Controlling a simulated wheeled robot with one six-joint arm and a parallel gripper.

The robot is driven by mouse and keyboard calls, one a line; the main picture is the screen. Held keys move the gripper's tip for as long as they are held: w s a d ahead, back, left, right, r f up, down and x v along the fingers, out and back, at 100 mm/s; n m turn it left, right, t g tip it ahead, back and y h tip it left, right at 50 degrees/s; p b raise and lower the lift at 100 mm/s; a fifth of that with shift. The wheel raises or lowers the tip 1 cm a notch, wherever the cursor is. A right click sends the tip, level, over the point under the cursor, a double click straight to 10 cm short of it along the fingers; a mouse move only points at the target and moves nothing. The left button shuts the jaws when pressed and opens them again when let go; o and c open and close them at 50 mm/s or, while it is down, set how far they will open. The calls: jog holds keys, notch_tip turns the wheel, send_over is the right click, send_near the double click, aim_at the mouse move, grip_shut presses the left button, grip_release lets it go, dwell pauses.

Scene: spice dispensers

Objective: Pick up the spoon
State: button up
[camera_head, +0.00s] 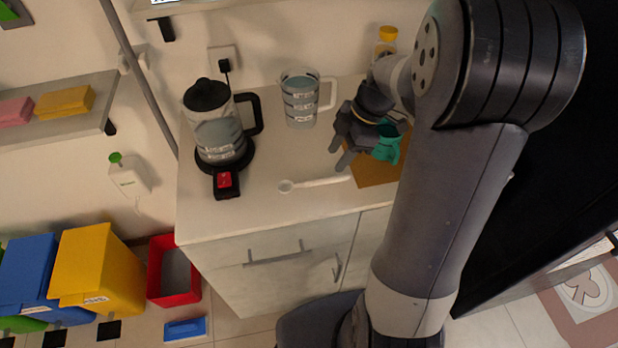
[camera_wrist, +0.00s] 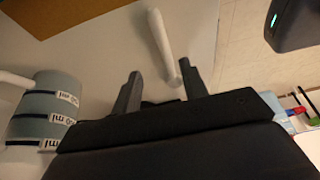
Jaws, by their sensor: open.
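A white spoon (camera_head: 318,183) lies on the pale countertop near its front edge, its round bowl at the left. In the wrist view the spoon's white handle (camera_wrist: 161,40) runs down between the fingertips; its bowl is not clearly visible there. My gripper (camera_head: 339,155) is open and empty, behind and a little above the right part of the spoon. In the wrist view my gripper (camera_wrist: 160,72) has its fingers spread, one on each side of the spoon's line. I cannot tell the exact height between fingers and spoon.
A kettle (camera_head: 220,140) with a red-switched base stands at the left. A measuring jug (camera_head: 300,100) stands behind the spoon. A teal cup (camera_head: 387,146) and a brown board (camera_head: 374,174) are at the right, close to my gripper.

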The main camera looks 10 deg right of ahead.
aim_at(323, 179)
jog(key=shift+x, duration=0.75)
jog(key=x, duration=0.2)
jog(key=s+p+x, duration=0.1)
jog(key=x, duration=0.1)
jog(key=shift+a+f, duration=0.1)
jog(key=shift+a, duration=0.25)
jog(key=shift+w+a+f, duration=0.1)
jog(key=shift+f, duration=0.3)
grip_shut()
